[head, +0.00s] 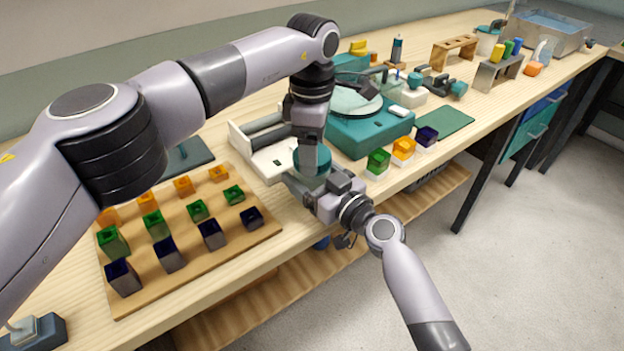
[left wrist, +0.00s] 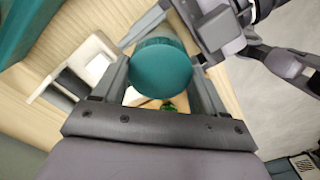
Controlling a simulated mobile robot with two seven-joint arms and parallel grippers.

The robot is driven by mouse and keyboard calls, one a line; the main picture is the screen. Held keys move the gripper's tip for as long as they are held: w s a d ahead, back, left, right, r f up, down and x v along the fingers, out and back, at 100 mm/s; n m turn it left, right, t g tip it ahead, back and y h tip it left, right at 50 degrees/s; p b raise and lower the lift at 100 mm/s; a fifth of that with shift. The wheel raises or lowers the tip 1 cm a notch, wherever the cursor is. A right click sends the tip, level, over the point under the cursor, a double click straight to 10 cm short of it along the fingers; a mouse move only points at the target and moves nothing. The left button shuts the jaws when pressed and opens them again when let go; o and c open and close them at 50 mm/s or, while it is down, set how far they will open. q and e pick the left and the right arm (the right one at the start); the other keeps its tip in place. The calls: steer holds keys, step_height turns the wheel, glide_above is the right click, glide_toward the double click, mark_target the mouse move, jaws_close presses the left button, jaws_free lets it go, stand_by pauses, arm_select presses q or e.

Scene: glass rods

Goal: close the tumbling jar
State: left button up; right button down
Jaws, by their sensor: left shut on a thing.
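A teal round lid (head: 311,168) is near the table's front edge, right of the wooden board. In the left wrist view the lid (left wrist: 160,68) shows as a teal disc between my left fingers. My left gripper (head: 310,152) points down from above and is shut on it. My right gripper (head: 318,192) comes in low from the front right. Its fingers lie around the place just below the lid, one to each side. The jar's body is mostly hidden under the lid and behind the fingers, so I cannot tell whether the right fingers press on it.
A wooden board (head: 205,258) with several orange, green and navy pots lies at left. A white frame (head: 243,143) stands close behind the jar. A teal machine (head: 372,136) is to the right, with three coloured pots (head: 403,149) in front. The green mat (head: 447,122) is bare.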

arm_select(q)
steer(key=o, duration=1.2)
steer(key=shift+r, duration=3.75)
arm_select(e)
jaws_free()
arm_select(q)
steer(key=shift+f, duration=0.15)
arm_select(e)
steer(key=shift+v, duration=3.6)
